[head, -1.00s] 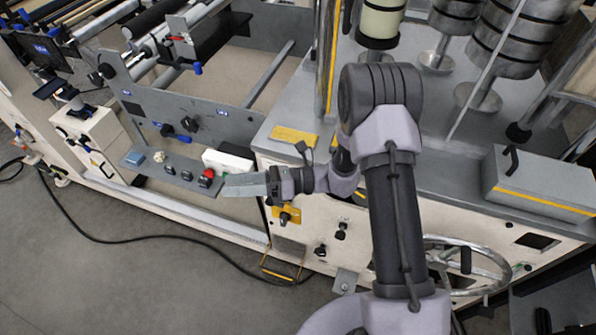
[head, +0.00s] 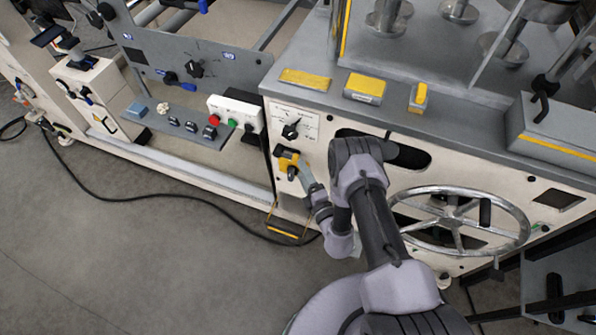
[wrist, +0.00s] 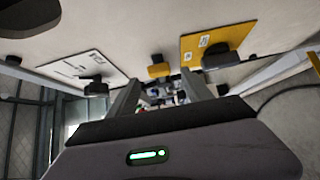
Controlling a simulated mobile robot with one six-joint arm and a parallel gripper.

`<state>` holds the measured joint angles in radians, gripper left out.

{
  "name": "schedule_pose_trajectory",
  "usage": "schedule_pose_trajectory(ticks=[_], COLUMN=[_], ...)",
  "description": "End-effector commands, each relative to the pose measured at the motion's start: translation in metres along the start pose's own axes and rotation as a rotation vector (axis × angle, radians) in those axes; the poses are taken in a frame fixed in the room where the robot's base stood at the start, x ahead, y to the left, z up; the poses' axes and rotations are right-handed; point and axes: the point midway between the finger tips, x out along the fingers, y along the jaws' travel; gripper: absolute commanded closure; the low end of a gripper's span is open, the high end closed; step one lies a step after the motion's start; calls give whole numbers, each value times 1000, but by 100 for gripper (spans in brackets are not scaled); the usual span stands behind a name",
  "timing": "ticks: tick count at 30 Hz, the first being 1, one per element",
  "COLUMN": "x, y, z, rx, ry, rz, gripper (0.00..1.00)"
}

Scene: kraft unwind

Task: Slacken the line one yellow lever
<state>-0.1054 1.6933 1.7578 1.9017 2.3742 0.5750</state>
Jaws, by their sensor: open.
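A small yellow lever (wrist: 158,70) with a dark mount stands out from the cream machine panel. In the wrist view it shows beyond and between my gripper's (wrist: 160,97) two fingers, apart from them. A yellow plate (wrist: 222,38) with a black knob is to its right there. In the head view a yellow fitting with black parts (head: 287,160) sits on the panel below a white dial plate; I cannot separate lever and plate clearly there. My gripper (head: 306,178) is open and empty just right of this fitting, low beside the panel.
The white dial plate (head: 308,118) with a black knob is above the fitting. A spoked handwheel (head: 455,222) stands right of my arm. A yellow-topped box (head: 366,86) and yellow block (head: 419,97) sit on the ledge. A black cable crosses the open floor (head: 130,265).

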Motion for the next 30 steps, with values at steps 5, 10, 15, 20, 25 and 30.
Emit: schedule_pose_trajectory(ticks=[5,10,15,20,25,30], x=[34,47,48,48,48,48], y=[-2,1,2,2,2,1], z=[0,1,0,0,0,0], rx=[-1,1,1,1,0,0], ry=[1,-2,-1,-1,-1,-1], rz=[2,-1,-2,-2,-2,-2], gripper=[42,42,42,58,91,100])
